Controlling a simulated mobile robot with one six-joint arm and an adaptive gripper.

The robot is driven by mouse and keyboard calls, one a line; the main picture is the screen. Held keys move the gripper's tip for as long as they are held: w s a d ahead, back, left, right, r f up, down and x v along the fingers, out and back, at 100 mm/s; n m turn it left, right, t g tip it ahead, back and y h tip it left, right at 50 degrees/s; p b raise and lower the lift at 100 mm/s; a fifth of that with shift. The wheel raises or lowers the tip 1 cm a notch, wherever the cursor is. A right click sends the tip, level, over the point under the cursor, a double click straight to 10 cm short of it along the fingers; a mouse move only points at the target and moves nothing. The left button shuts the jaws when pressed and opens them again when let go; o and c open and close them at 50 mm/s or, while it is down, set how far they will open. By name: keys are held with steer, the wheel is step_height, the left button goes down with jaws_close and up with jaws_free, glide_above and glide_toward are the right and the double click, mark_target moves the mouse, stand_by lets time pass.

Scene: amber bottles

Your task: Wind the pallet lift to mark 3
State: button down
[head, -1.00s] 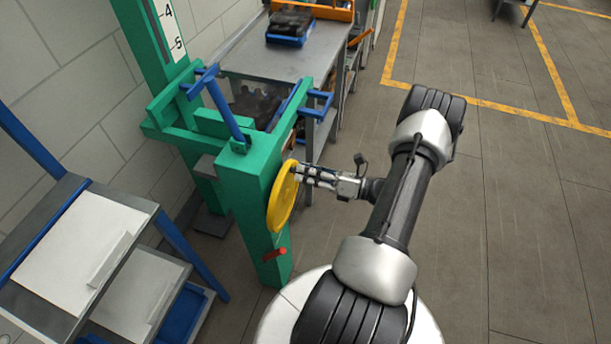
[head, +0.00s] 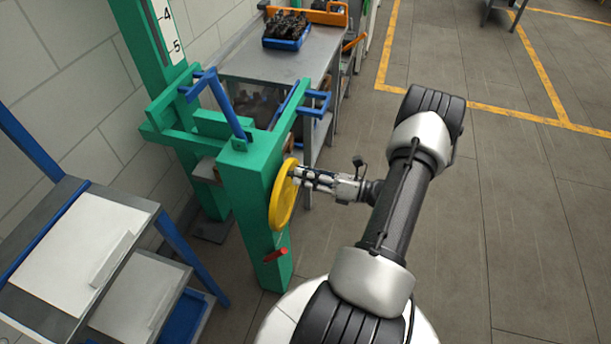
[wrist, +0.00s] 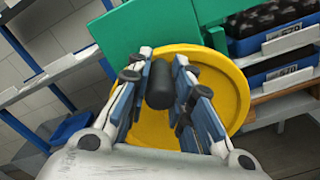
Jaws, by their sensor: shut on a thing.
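The pallet lift is a green frame (head: 249,195) with blue bars and a yellow hand wheel (head: 283,200) on its side. The wheel fills the middle of the wrist view (wrist: 240,95), with a black knob (wrist: 160,85) standing out from its face. My gripper (head: 300,175) is at the wheel's upper part. In the wrist view its fingers (wrist: 160,72) are closed around the knob from both sides. A white scale (head: 167,30) on the green mast shows 4 above 5; mark 3 and any pointer are out of view.
A red handle (head: 276,254) sticks out of the post below the wheel. A grey shelf unit (head: 75,240) stands at left. A grey bench (head: 270,62) behind carries a blue crate (head: 287,44) of dark bottles.

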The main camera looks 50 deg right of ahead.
steer(key=shift+s+a, duration=0.1)
steer(key=shift+a, duration=0.45)
steer(key=c, duration=1.4)
jaws_free()
steer(key=shift+s+a, duration=0.1)
steer(key=shift+d, duration=0.2)
steer(key=shift+s+d, duration=0.25)
steer(key=shift+s, duration=0.1)
steer(key=v, duration=1.1)
steer(key=shift+f, duration=0.1)
steer(key=shift+w, duration=0.1)
